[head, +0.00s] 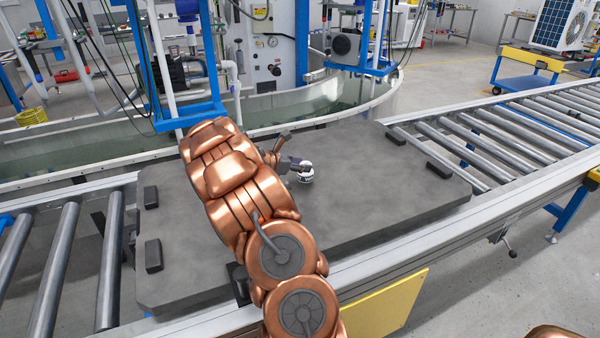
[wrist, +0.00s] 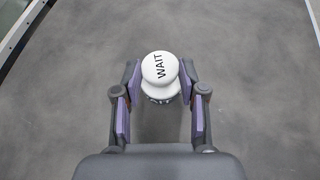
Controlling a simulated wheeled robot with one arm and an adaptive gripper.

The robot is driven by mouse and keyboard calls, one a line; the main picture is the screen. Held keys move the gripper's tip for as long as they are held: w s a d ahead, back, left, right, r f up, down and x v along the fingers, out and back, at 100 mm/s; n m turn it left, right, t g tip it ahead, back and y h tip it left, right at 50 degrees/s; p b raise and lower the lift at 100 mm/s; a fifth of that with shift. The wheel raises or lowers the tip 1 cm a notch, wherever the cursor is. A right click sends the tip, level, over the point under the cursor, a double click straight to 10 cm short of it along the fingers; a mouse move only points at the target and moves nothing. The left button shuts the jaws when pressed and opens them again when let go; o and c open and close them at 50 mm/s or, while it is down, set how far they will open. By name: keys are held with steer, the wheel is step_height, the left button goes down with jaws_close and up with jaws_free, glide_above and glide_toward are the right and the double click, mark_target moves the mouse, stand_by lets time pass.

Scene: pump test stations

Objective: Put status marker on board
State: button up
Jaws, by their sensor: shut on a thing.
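The status marker (wrist: 160,68) is a small white round piece with "WAIT" in black on its top and more lettering on its side. My gripper (wrist: 160,85) has its fingers on both sides of it in the wrist view. In the head view the marker (head: 305,172) is at the tip of my gripper (head: 290,163), over the middle of the dark grey board (head: 380,195). I cannot tell whether the marker touches the board. My arm hides part of the board's left side.
The board lies on a roller conveyor (head: 480,140), with small black blocks (head: 154,256) near its edges. Behind it is a curved water tank (head: 70,150) with blue-framed pump stands (head: 190,115). A yellow and blue cart (head: 530,65) stands at the back right.

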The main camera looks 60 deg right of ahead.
step_height(320, 180, down, 3)
stand_by(0.3)
steer(key=o, duration=1.2)
steer(key=v, duration=1.2)
steer(key=shift+r, duration=0.15)
